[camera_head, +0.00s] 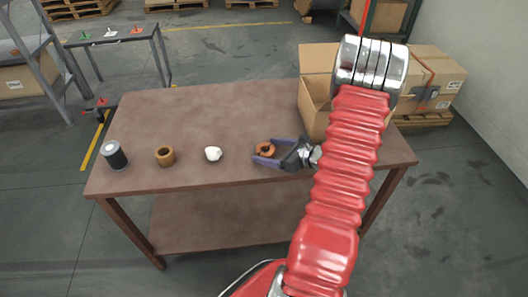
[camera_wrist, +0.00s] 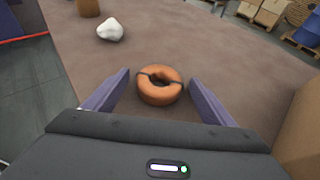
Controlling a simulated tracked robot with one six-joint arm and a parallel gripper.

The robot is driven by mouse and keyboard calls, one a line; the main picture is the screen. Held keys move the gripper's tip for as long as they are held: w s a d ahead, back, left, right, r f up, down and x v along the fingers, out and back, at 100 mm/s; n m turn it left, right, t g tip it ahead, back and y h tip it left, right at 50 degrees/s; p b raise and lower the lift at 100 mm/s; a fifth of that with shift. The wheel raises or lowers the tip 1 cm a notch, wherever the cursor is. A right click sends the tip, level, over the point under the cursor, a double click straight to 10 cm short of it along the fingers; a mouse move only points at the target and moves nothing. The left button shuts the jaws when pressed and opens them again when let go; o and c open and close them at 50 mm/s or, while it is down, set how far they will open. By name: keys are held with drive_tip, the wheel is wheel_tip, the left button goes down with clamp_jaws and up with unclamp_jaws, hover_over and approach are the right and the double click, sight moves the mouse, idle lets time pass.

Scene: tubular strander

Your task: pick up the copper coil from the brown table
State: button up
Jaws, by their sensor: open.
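The copper coil (camera_head: 265,149) is an orange-brown ring lying flat on the brown table (camera_head: 215,110). In the wrist view the coil (camera_wrist: 159,86) has dark bands across it and sits between and slightly beyond the tips of my two purple fingers. My gripper (camera_head: 256,152) reaches in from the right, low over the table, with its fingers spread on either side of the coil. In the wrist view my gripper (camera_wrist: 158,78) is open, with clear gaps between each finger and the coil.
Left of the coil on the table are a white lump (camera_head: 213,154), a brown ring-shaped spool (camera_head: 165,156) and a dark cylinder with a pale top (camera_head: 114,155). An open cardboard box (camera_head: 314,112) stands at the table's right. The table's back middle is bare.

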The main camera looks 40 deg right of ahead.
drive_tip(key=shift+c, duration=0.4)
drive_tip(key=c, duration=1.2)
